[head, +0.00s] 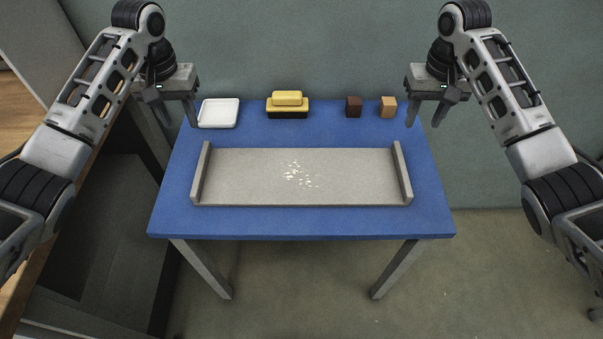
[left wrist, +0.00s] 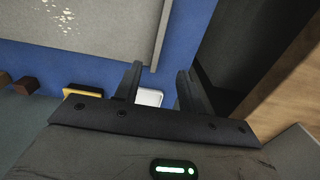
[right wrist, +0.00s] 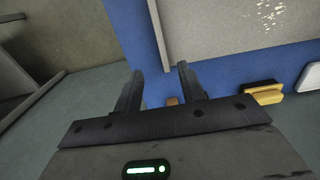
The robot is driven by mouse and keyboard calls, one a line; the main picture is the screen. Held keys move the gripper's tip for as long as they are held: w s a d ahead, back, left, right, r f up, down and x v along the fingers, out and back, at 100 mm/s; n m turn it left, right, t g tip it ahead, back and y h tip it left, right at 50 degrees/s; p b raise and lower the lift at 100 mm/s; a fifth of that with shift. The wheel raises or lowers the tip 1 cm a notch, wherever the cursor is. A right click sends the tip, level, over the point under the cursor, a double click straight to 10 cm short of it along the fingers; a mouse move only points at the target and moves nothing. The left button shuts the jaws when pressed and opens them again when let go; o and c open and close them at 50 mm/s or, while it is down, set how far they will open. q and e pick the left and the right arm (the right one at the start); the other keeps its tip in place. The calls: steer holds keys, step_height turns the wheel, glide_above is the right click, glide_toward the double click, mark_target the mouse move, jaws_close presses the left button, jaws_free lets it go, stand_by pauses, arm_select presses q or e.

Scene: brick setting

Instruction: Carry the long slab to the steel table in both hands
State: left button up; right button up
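The long slab (head: 250,178) is a grey board with a raised lip at each short end, lying flat on the blue table (head: 300,222). Small pale flakes (head: 299,176) lie on its middle. My left gripper (head: 179,112) is open and empty, above the table's back left corner, apart from the slab. In the left wrist view its two fingers (left wrist: 157,85) are spread, with the slab (left wrist: 110,25) beyond them. My right gripper (head: 424,112) is open and empty near the back right corner. In the right wrist view its fingers (right wrist: 158,88) are spread, with the slab (right wrist: 215,30) beyond.
Along the table's back edge are a white dish (head: 218,113), a yellow block on a dark base (head: 287,104), a dark brown cube (head: 354,107) and a tan cube (head: 388,107). A wooden surface (head: 20,100) is at the left. Floor is clear in front and right.

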mark_target(200, 166)
arm_select(q)
steer(key=shift+f, duration=0.1)
arm_select(e)
steer(key=shift+f, duration=0.1)
arm_select(q)
step_height(200, 166, down, 16)
steer(key=shift+r, duration=0.1)
arm_select(e)
step_height(200, 166, down, 16)
steer(key=shift+r, duration=0.1)
arm_select(q)
jaws_close()
arm_select(e)
jaws_close()
stand_by(0.6)
arm_select(q)
steer(key=shift+w+r, duration=0.15)
steer(key=shift+r, duration=0.1)
arm_select(e)
steer(key=shift+w+r, duration=0.15)
steer(key=shift+r, duration=0.1)
